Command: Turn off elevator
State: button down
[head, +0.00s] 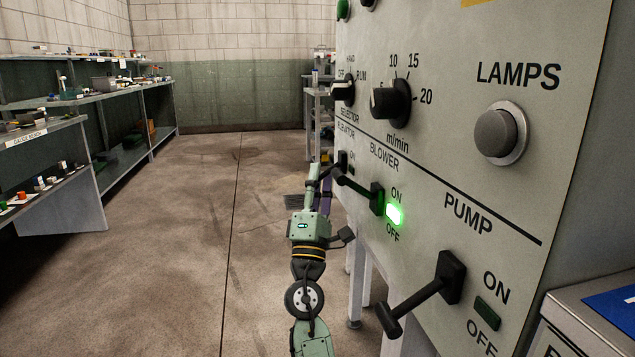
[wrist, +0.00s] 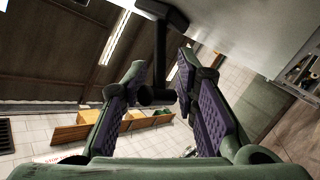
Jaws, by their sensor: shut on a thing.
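The elevator switch (head: 343,158) is on the grey control panel, beyond the blower switch, and is partly hidden. Its small lamp (head: 352,170) looks dark. My gripper (head: 325,180) is at the panel's left edge by this switch. In the wrist view a black lever (wrist: 159,60) with a thick round end stands between the purple-padded fingers of my gripper (wrist: 162,65). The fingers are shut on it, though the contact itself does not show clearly. In the head view the grip is too small and covered to see how the lever is tilted.
The blower lever (head: 360,192) juts out close to my gripper, beside a lit green lamp (head: 394,214). The pump lever (head: 425,300) sticks out nearer, its lamp (head: 488,312) dark. Selector knobs (head: 391,101) sit above. Shelves (head: 100,100) line the left; the floor between is clear.

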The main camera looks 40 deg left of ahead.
jog(key=shift+f, duration=0.25)
jog(key=c, duration=1.3)
grip_release()
jog(key=shift+w, duration=0.1)
jog(key=shift+c, duration=0.2)
jog(key=shift+r, duration=0.1)
